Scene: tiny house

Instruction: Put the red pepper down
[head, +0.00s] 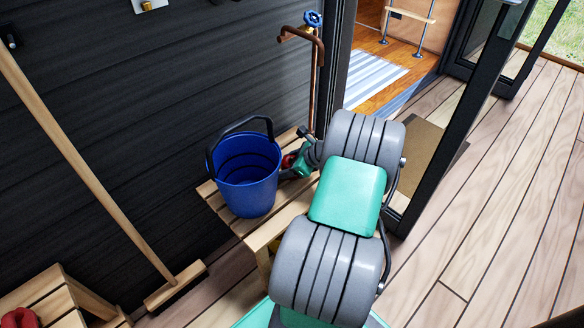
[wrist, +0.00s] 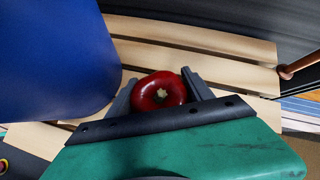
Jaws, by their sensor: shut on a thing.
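The red pepper (wrist: 159,91) shows in the wrist view between the two fingers of my gripper (wrist: 160,88), which is shut on it. The pepper is glossy with a pale stem spot. In the head view my gripper (head: 291,162) is just right of the blue bucket, over the slatted wooden bench (head: 244,226), with a bit of red at its tip. The bench slats (wrist: 190,40) also lie behind the pepper in the wrist view. I cannot tell whether the pepper touches the slats.
The blue bucket (head: 247,181) stands on the bench, close beside my gripper; it also fills the upper left of the wrist view (wrist: 55,55). A copper pipe with a blue tap (head: 312,20) rises behind. A broom (head: 90,170) leans left. Another red object (head: 20,318) is at lower left.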

